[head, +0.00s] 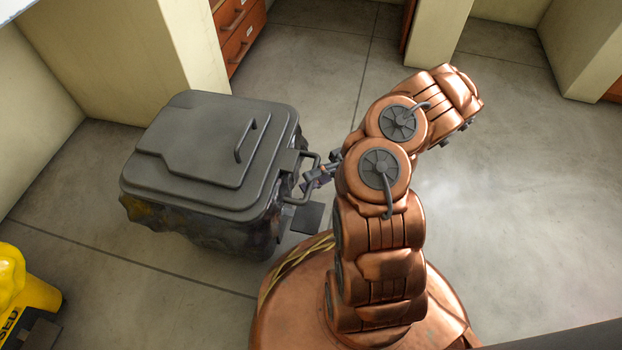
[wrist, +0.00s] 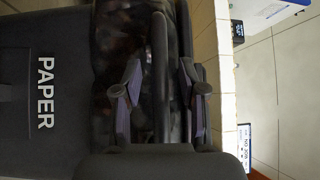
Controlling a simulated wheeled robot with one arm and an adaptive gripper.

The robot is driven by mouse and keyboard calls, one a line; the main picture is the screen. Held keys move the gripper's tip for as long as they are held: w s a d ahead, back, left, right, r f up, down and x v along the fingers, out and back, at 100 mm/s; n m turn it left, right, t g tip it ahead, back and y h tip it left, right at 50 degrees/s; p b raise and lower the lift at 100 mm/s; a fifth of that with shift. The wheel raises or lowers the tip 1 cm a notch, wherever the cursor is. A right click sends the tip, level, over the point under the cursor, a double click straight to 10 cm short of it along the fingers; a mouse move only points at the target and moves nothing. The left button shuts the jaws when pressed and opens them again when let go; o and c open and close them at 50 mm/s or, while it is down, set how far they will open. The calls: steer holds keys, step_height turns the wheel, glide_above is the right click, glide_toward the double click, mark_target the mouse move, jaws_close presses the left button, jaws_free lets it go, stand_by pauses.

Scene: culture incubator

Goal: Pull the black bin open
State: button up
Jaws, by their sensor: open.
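The black bin (head: 215,140) stands on the floor left of my arm in the head view, with its lid down. A bar handle (head: 302,190) sticks out from its right side, and a smaller handle (head: 246,140) is on top of the lid. My gripper (head: 318,177) is at the side handle, partly hidden by my arm. In the wrist view my gripper (wrist: 160,95) is open, with one finger on each side of a dark upright bar (wrist: 160,65), apparently the side handle. A dark bin face (wrist: 40,140) marked PAPER fills the left.
A flat pedal-like plate (head: 307,218) is low beside the bin. A yellow object (head: 28,285) stands at the lower left. Pale walls and orange drawers (head: 238,28) are behind the bin. The floor (head: 510,190) on the right is clear.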

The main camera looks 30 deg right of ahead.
steer(key=d+f, duration=0.1)
steer(key=d, duration=0.6)
stand_by(0.5)
steer(key=shift+d, duration=0.1)
stand_by(0.7)
